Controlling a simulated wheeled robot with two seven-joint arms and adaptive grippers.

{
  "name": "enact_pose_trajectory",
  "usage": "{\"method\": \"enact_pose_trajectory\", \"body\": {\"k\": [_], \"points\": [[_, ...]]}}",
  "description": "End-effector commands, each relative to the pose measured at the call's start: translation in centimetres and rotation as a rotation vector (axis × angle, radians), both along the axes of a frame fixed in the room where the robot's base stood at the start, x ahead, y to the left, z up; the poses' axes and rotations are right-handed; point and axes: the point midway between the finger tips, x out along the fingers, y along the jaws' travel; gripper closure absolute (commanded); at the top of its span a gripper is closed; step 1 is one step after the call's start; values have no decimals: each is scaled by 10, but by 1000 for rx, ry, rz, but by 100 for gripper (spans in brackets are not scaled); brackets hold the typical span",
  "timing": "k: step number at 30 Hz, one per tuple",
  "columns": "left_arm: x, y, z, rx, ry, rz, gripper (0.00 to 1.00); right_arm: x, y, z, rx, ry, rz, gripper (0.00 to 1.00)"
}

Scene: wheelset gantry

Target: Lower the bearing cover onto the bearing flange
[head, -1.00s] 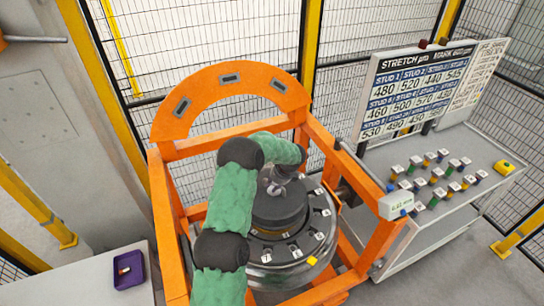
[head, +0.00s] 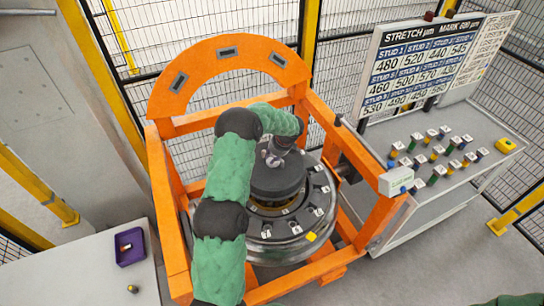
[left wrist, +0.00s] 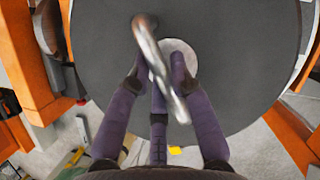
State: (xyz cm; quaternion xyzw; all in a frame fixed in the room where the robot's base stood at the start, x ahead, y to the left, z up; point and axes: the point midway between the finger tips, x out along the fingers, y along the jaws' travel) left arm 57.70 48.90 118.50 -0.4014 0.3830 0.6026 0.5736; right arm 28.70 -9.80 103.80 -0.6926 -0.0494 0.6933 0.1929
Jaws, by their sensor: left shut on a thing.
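The bearing cover (head: 279,181) is a dark grey round disc. In the head view it appears above the bearing flange (head: 318,197), a dark ring with pale tags around it. A strip of the opening shows below the cover's near edge, so the two look apart there. My left gripper (head: 274,156) is at the top of the cover. The cover's underside is hidden. My right gripper is not in view.
An orange gantry frame (head: 220,75) surrounds the wheelset. A grey bench (head: 450,185) with several coloured studs and a number board (head: 425,65) stands at right. A purple tray (head: 130,247) lies on the left table. Wire fencing closes the back.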

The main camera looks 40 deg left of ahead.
Motion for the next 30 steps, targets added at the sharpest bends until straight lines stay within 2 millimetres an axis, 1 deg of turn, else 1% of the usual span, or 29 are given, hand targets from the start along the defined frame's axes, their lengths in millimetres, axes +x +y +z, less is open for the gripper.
{"method": "enact_pose_trajectory", "body": {"k": [1,3,12,15,19,30], "points": [[0,1,-6,1,-1,1,100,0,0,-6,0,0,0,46],[0,1,-12,1,-1,1,100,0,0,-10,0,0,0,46],[0,1,-36,1,-2,0,100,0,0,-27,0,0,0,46],[0,1,-41,1,-2,0,100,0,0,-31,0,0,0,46],[1,1,-44,1,-2,0,100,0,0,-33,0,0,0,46],[1,1,-44,1,-2,0,100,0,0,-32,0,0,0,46]]}}
